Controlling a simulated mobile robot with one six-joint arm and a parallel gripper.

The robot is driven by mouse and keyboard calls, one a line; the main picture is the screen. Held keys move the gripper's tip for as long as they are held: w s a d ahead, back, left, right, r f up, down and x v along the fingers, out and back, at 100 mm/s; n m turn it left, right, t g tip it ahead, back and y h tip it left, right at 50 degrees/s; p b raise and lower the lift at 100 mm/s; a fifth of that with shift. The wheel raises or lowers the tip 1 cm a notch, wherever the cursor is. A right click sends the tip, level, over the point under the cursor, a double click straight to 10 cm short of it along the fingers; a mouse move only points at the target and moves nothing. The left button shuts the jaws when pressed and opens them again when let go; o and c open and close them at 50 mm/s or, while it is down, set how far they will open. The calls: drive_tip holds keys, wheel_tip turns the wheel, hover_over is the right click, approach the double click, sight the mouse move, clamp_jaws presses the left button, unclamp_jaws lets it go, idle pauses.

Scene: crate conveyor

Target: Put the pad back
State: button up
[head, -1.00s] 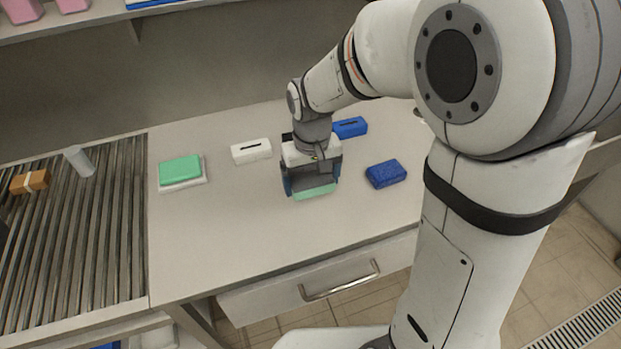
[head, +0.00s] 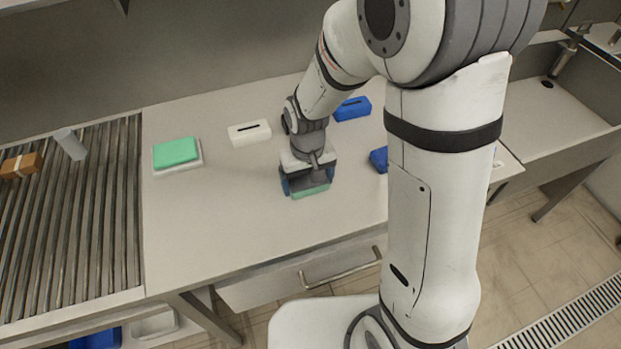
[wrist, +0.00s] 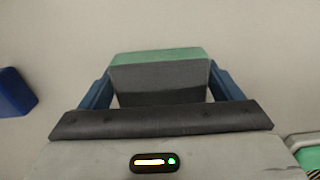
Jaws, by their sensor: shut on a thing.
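My gripper (head: 306,184) is shut on a pad (head: 312,191) with a green face and a grey body. In the wrist view the held pad (wrist: 158,75) sits between the two blue fingers. It is over the middle of the bench, near the surface; I cannot tell whether it touches. Another green pad (head: 176,151) lies on a white flat piece (head: 190,168) at the left of the bench. A blue pad (head: 379,159) lies to the right of my gripper, partly hidden by my arm. It also shows in the wrist view (wrist: 14,92).
A white slotted box (head: 249,132) and a blue slotted box (head: 352,108) stand toward the back of the bench (head: 215,220). A roller conveyor (head: 80,220) adjoins at left, carrying a brown box (head: 20,165) and a pale cylinder (head: 70,144). The bench's front left is clear.

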sight(308, 180)
drive_tip(key=shift+f, duration=0.2)
drive_tip(key=o, duration=0.8)
wheel_tip(308, 180, up, 12)
drive_tip(key=s+d+r+m+t, duration=0.3)
drive_tip(key=s+d+r, duration=0.2)
drive_tip(key=s+d, duration=0.7)
drive_tip(key=shift+d+r, duration=0.2)
drive_tip(key=shift+d, duration=0.2)
